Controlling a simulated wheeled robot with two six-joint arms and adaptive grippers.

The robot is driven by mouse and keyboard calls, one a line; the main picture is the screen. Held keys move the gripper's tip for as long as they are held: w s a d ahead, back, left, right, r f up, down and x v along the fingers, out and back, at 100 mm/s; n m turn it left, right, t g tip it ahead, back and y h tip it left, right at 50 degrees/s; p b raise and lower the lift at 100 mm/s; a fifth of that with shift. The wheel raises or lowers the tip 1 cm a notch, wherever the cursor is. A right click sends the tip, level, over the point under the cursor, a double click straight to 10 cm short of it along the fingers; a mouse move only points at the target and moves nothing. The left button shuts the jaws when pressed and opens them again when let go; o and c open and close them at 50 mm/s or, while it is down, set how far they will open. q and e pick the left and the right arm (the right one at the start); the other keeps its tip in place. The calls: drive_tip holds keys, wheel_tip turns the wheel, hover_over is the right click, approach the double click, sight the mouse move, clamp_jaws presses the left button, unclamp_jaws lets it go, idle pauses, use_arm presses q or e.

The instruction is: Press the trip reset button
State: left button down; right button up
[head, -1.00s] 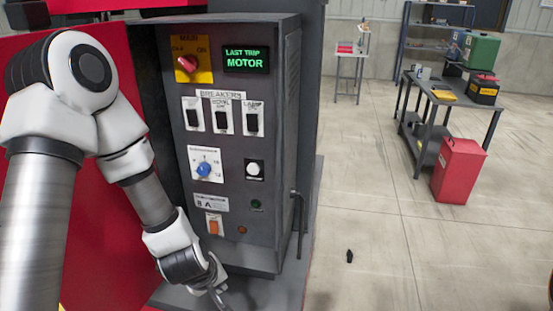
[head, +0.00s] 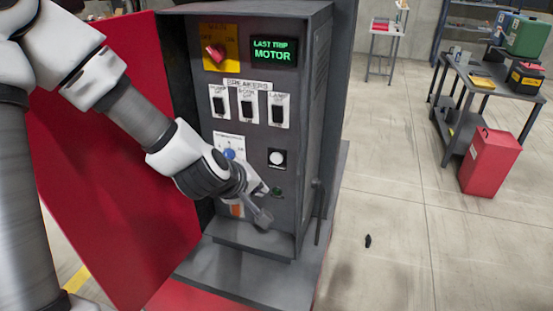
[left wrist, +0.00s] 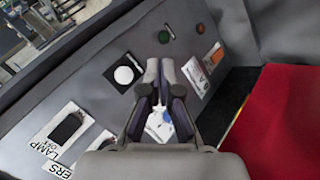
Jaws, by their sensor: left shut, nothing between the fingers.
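The grey control panel (head: 306,150) carries a round white button (head: 277,158) in a black square plate, also in the left wrist view (left wrist: 124,75). No reset wording is readable beside it. A small green round part (head: 277,192) sits below it, showing in the left wrist view too (left wrist: 164,37). My left gripper (head: 262,217) is shut and empty in front of the lower panel, below the white button in the head view. In the left wrist view its fingertips (left wrist: 160,68) point toward the panel, right of the white button. Contact cannot be told. My right gripper is out of view.
The panel also has a red main knob (head: 214,53), black breaker switches (head: 248,109), a partly covered blue dial (head: 230,154) and an orange rocker (head: 237,210). A lit display (head: 273,52) reads LAST TRIP MOTOR. A handle (head: 319,211) stands at the right side.

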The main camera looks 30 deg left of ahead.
sight(276, 159)
use_arm(q)
drive_tip(key=w+a, duration=0.2)
drive_tip(key=w, duration=0.6)
drive_tip(key=shift+w, duration=0.15)
idle(1.2)
drive_tip(key=shift+w+a, duration=0.1)
drive_tip(key=shift+w, duration=0.2)
drive_tip(key=shift+w+a, duration=0.1)
drive_tip(key=shift+w, duration=0.3)
idle(0.6)
drive_tip(key=shift+s+d, duration=0.2)
drive_tip(key=shift+s, duration=0.6)
drive_tip(key=shift+s, duration=0.1)
